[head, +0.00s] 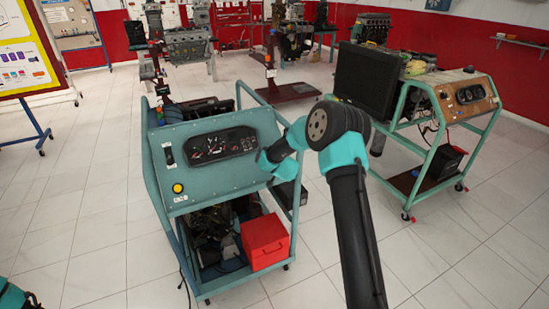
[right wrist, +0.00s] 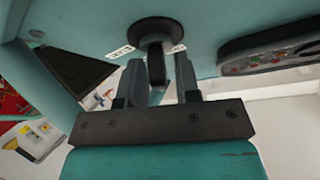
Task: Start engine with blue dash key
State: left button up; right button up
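The blue-teal dash panel (head: 215,172) of the near engine trainer faces me, with a gauge cluster (head: 219,146) in it. In the right wrist view the black key (right wrist: 156,66) stands out from a round black base on the panel, between small labels. My right gripper (right wrist: 160,78) is open, with a finger on each side of the key tab and gaps showing. In the head view my right gripper (head: 264,162) is at the panel's right end and hides the key. A small part of my left gripper (head: 32,300) shows at the bottom left corner; its opening is unclear.
A yellow button (head: 177,188) and a black switch (head: 169,155) are on the panel's left. A red box (head: 265,242) sits on the trainer's lower shelf. Another trainer with a wooden dash (head: 466,95) stands at the right. The tiled floor at the left is clear.

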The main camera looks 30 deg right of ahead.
jog(key=shift+c, duration=0.6)
jog(key=shift+m, duration=0.4)
jog(key=m+g+h, duration=0.1)
jog(key=m, duration=0.2)
jog(key=m+g+h, duration=0.1)
jog(key=m, duration=0.1)
jog(key=shift+m, duration=0.4)
jog(key=m+g, duration=0.1)
jog(key=m, duration=0.1)
jog(key=m+g+h, duration=0.1)
jog(key=m, duration=0.2)
jog(key=shift+s+d+m+g, duration=0.1)
jog(key=shift+m+g, duration=0.2)
jog(key=shift+g, duration=0.1)
